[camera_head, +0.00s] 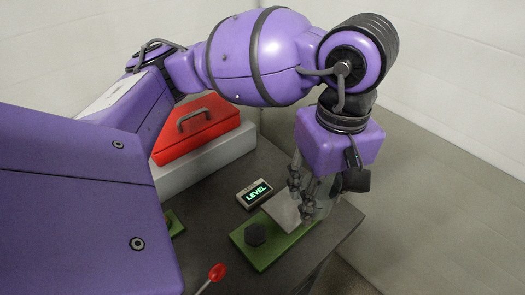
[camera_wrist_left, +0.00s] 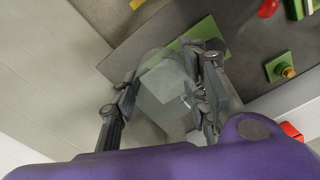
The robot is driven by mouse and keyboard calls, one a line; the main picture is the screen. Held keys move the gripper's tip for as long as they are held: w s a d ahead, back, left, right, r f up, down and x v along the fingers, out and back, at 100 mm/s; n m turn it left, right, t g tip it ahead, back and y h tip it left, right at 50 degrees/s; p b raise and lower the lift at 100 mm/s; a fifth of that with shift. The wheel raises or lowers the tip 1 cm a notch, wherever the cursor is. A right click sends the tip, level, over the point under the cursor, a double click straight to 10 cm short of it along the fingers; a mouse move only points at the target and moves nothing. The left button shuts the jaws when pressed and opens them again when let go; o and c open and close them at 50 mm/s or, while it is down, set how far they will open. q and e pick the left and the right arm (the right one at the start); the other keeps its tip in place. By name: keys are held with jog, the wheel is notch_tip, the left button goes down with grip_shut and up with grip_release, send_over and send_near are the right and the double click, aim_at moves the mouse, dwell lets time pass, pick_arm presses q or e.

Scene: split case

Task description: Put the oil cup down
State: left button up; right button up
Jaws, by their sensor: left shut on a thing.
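The oil cup (camera_wrist_left: 163,88) is clear and see-through, and in the left wrist view it sits between the two fingers of my left gripper (camera_wrist_left: 160,82). That gripper (camera_head: 308,198) is shut on the cup. In the head view it hangs at the right end of the green board (camera_head: 262,258), by a pale square plate (camera_head: 281,208). Only a faint outline of the cup shows there. I cannot tell whether its bottom touches the board. My right gripper is not in view.
A red case (camera_head: 195,135) on a grey box (camera_head: 205,163) stands further back. A red-knobbed lever (camera_head: 217,272) is in front. The table's right edge is close.

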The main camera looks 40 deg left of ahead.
pick_arm(q)
jog(key=s+d+r+n+p, duration=0.3)
jog(key=s+n+p, duration=0.15)
jog(key=n, duration=1.25)
send_over(293, 203)
jog(key=s+d, duration=0.1)
notch_tip(293, 203, down, 8)
jog(key=shift+s+r, duration=0.1)
jog(key=shift+r, duration=0.05)
jog(key=shift+w+a+f, duration=0.4)
jog(key=shift+w+f, duration=0.05)
jog(key=shift+f, duration=0.2)
jog(key=shift+w+a+f, duration=0.15)
jog(key=shift+f, duration=1.65)
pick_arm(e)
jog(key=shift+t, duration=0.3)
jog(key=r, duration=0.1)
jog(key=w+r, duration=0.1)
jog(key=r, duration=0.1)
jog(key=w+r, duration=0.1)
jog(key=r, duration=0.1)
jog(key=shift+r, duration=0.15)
pick_arm(q)
jog(key=shift+f, duration=0.1)
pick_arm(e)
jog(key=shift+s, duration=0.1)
